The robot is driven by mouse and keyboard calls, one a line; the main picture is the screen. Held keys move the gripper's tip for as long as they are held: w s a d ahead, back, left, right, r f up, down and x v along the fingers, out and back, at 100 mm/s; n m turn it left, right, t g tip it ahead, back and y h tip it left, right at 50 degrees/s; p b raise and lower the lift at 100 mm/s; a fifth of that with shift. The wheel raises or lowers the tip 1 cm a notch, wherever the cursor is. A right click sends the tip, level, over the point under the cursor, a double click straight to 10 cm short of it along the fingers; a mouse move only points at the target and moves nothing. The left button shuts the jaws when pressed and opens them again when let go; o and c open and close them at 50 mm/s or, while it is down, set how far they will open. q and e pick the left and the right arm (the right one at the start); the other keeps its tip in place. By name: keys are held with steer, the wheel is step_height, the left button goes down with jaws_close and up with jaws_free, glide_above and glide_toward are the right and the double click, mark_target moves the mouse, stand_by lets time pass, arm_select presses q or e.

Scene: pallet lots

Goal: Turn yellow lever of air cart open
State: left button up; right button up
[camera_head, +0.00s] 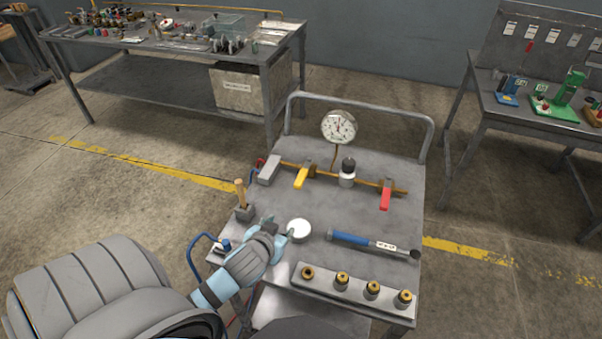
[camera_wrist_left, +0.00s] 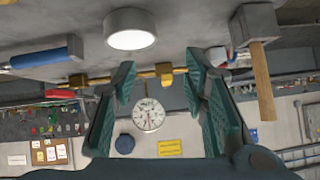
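The air cart (camera_head: 330,150) stands in front of me with a brass pipe across its top. The yellow lever (camera_head: 301,178) is on the left part of the pipe and lies across it, its end toward me. A red lever (camera_head: 386,196) lies across the right part. A round gauge (camera_head: 339,127) stands behind the pipe. My left gripper (camera_head: 276,230) is open and empty above the cart's front left, apart from the yellow lever. In the left wrist view, a yellow part that looks like the lever (camera_wrist_left: 163,72) shows beyond the open fingers. My right gripper is out of view.
A white round puck (camera_head: 299,229) is close beside my left gripper. A wooden-handled tool (camera_head: 240,193) stands at the left edge. A blue-handled tool (camera_head: 350,238) and a rack of brass fittings (camera_head: 325,286) lie nearer the front. A black-topped white part (camera_head: 347,174) sits between the levers.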

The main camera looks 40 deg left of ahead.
mark_target(302, 175)
arm_select(q)
steer(key=w+a+r+t, duration=0.3)
steer(key=w+a, duration=0.1)
steer(key=w, duration=0.4)
steer(key=shift+n, duration=0.4)
steer(key=b+x, duration=0.1)
steer(key=x, duration=0.6)
steer(key=b+x, duration=0.2)
steer(key=x, duration=0.4)
steer(key=shift+w+a+r, duration=0.1)
steer(key=shift+w+a, duration=0.25)
steer(key=shift+r, duration=0.1)
jaws_close()
